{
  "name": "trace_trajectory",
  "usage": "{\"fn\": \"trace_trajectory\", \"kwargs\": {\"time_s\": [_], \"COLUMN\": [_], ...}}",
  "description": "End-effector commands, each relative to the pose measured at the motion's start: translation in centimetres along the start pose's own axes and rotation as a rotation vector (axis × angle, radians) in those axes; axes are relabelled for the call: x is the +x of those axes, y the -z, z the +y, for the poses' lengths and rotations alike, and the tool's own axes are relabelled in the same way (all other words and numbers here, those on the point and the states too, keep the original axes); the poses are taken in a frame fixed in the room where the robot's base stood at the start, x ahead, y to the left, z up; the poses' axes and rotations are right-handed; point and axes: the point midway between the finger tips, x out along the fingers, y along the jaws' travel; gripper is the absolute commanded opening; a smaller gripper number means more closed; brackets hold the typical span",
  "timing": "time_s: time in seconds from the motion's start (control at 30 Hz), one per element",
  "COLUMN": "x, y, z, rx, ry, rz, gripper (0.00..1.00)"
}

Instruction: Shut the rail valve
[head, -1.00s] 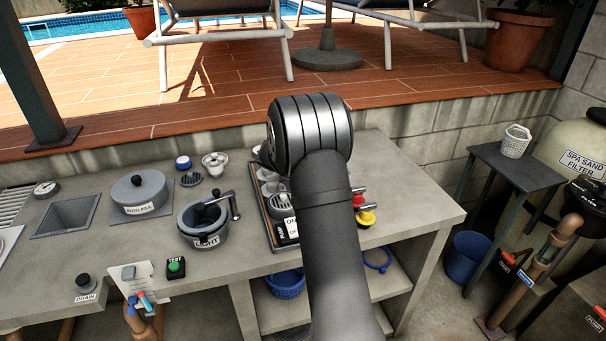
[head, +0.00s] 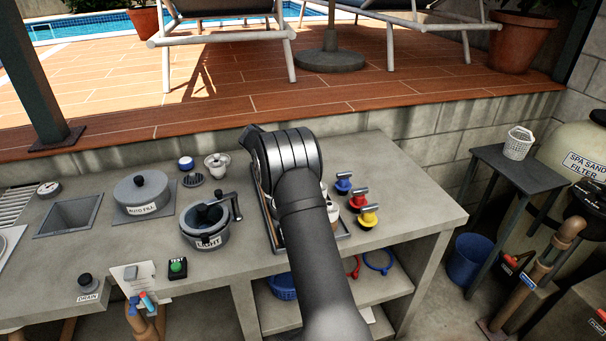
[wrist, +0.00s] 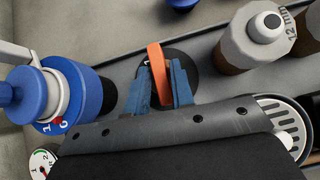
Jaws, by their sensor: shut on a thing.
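In the wrist view, my gripper (wrist: 164,80) has two blue fingers closed on the sides of an upright orange handle (wrist: 155,55). The handle stands over a dark round base (wrist: 184,59) on a grey panel. Whether this is the rail valve's handle cannot be told for certain, as no label for it is readable. In the head view, my arm hides the gripper, the handle and most of the dark-edged tray (head: 270,236) on the bench.
In the wrist view, a blue fitting (wrist: 85,93) with a white dial ring is left of my fingers, and a "12 mm" socket (wrist: 262,30) is at upper right. In the head view, blue, red and yellow valves (head: 368,216) stand right of the tray, and the light pot (head: 203,228) left.

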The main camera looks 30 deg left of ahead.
Motion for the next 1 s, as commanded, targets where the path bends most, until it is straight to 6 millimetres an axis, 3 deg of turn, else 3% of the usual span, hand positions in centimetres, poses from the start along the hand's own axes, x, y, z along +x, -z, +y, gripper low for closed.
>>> {"fn": "trace_trajectory", "kwargs": {"time_s": [0.67,0.7,0.73,1.0], "x": [0.09,0.09,0.09,0.04], "y": [-0.06,-0.06,-0.07,-0.05], "z": [0.03,0.03,0.03,0.05], "rx": [0.034,0.034,0.034,0.033], "ry": [0.035,0.035,0.035,0.033], "rz": [-0.001,-0.001,-0.001,0.000], "gripper": [0.00,0.27,0.33,0.36]}}
